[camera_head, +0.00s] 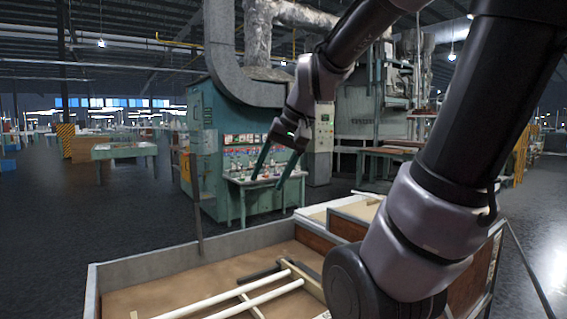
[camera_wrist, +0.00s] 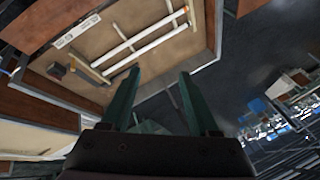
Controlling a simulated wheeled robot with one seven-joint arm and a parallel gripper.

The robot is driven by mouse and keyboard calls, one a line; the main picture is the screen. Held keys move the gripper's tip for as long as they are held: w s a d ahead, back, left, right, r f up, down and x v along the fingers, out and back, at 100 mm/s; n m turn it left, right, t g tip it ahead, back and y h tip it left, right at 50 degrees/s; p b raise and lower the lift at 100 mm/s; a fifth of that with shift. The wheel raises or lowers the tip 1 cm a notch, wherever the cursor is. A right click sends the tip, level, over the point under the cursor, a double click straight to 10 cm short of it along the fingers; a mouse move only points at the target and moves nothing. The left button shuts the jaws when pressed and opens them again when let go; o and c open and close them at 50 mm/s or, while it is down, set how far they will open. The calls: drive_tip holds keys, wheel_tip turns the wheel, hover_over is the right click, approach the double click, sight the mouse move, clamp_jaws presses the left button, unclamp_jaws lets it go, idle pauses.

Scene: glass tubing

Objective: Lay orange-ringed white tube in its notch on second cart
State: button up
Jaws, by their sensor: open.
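Two white tubes lie side by side in a shallow wood-lined cart tray in front of me: a farther tube (camera_head: 228,294) and a nearer tube (camera_head: 262,298). Both also show in the wrist view, the upper tube (camera_wrist: 140,37) and the lower tube (camera_wrist: 145,50), resting across wooden strips. In the wrist view the gripper (camera_wrist: 159,74) points toward the tray's edge, clear of the tubes.
The tray has a raised grey rim (camera_head: 180,254). A dark piece (camera_head: 258,273) lies by the tubes. A white bar (camera_wrist: 76,30) and a dark block (camera_wrist: 57,70) lie in the tray. A bench with bottles (camera_head: 262,190) stands behind; open floor lies left.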

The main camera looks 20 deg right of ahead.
drive_tip(key=s+r+t, duration=0.1)
drive_tip(key=s, duration=0.1)
drive_tip(key=s+d+r+t+h, duration=0.1)
drive_tip(key=s+r, duration=0.1)
drive_tip(key=shift+s+d+r, duration=0.1)
drive_tip(key=shift+s+d, duration=0.05)
idle(0.7)
